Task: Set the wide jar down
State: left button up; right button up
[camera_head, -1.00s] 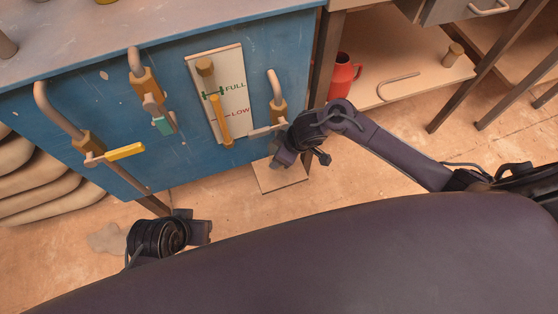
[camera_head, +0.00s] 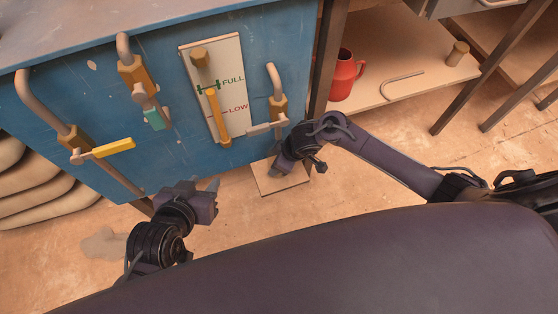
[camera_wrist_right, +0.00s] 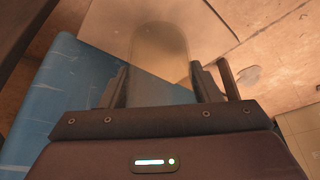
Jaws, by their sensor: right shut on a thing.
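The wide jar (camera_wrist_right: 160,58) shows in the right wrist view as a see-through, tan-tinted shape with a rounded end. My right gripper (camera_wrist_right: 160,85) is shut on it, with one dark finger at each side. In the head view my right gripper (camera_head: 280,163) points down in front of the blue cabinet, over the square plate on the floor. The jar cannot be made out there, and whether it touches anything is unclear. My left gripper (camera_head: 203,185) is low in front of the cabinet, with no object seen in it. Its jaw gap is too small to judge.
The blue cabinet (camera_head: 75,95) carries pipes with valve handles and a FULL/LOW gauge board (camera_head: 232,75). A pale square plate (camera_head: 283,183) lies on the floor. A red jug (camera_head: 344,75) stands on a shelf (camera_head: 415,65) at right. Sacks (camera_head: 35,185) lie at left.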

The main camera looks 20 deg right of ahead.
pick_arm(q)
jog(key=shift+w+r, duration=0.1)
pick_arm(e)
jog(key=shift+f, duration=0.1)
jog(key=o, duration=1.2)
jog(key=shift+c, duration=0.2)
pick_arm(q)
jog(key=shift+r, duration=0.1)
pick_arm(e)
jog(key=p+v, duration=0.1)
jog(key=v, duration=0.2)
jog(key=p+v, duration=0.5)
jog(key=v, duration=0.4)
jog(key=s+a+r+m+t, duration=0.1)
jog(key=s+a, duration=0.3)
jog(key=a, duration=0.3)
pick_arm(q)
jog(key=s+a+f+g+y, duration=0.3)
jog(key=s+a+f+g, duration=0.1)
jog(key=s+a+g, duration=0.3)
jog(key=shift+s+a+f+n+y, duration=0.2)
jog(key=shift+s+f+n+y, duration=0.15)
jog(key=shift+s, duration=0.25)
pick_arm(e)
jog(key=s+d+r+m+g+h, duration=0.1)
jog(key=s+d+m, duration=0.3)
jog(key=s, duration=0.6)
jog(key=shift+s+d+r+m+g+h, duration=0.25)
jog(key=shift+r+g+h, duration=0.2)
jog(key=shift+r, duration=0.4)
